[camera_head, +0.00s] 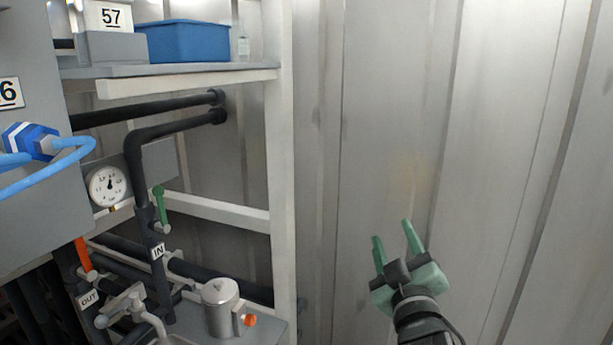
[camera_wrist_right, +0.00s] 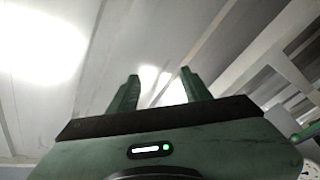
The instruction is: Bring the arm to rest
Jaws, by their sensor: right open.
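My right gripper (camera_head: 395,240) is at the lower right of the head view, in front of the corrugated metal wall (camera_head: 450,120). Its two green fingers point up, stand apart and hold nothing. In the right wrist view the fingers (camera_wrist_right: 162,88) are also apart, with only pale wall or ceiling panels and bright light beyond them. My left gripper is in neither view.
At left stands a white rack frame (camera_head: 283,180) with a blue bin (camera_head: 187,41) on its shelf. Below are a pressure gauge (camera_head: 108,186), black pipes (camera_head: 150,180), a green valve handle (camera_head: 160,205) and a metal canister (camera_head: 221,306). Room around my right gripper looks clear.

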